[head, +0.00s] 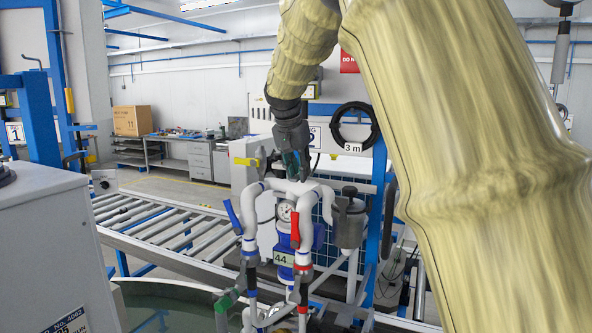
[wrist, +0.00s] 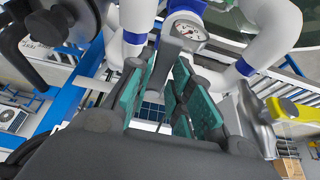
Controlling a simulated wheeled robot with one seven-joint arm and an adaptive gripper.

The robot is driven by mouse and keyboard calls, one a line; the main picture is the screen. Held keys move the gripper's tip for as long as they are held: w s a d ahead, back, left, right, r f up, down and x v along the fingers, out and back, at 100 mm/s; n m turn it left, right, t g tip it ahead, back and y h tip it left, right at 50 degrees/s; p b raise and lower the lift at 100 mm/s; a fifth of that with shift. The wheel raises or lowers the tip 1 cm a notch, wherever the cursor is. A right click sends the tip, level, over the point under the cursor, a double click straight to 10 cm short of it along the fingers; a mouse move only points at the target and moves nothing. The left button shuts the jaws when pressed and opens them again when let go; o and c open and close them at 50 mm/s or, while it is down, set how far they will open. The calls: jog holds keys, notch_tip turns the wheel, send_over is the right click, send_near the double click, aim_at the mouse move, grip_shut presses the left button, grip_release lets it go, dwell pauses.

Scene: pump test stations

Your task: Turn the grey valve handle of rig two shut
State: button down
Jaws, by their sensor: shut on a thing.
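The grey valve handle (wrist: 171,48) shows in the wrist view as a flat bar between my green finger pads, in front of a round pressure gauge (wrist: 188,30). My gripper (wrist: 165,75) is closed on this bar. In the head view my gripper (head: 292,168) points down at the top of the white pipework (head: 318,188), above the gauge (head: 285,211). There the gripper and arm hide the grey handle. How far the handle is turned is hard to tell.
A blue lever (head: 232,216), a red lever (head: 295,228) and a green lever (head: 226,300) sit lower on the pipes. A yellow handle (head: 247,162) is just left of my gripper. A grey canister (head: 348,220) stands close on the right. A roller conveyor (head: 165,228) runs behind.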

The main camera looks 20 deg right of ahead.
jog(key=c, duration=1.3)
grip_release()
jog(key=shift+d+f, duration=0.1)
jog(key=v, duration=1.2)
jog(key=shift+d, duration=0.15)
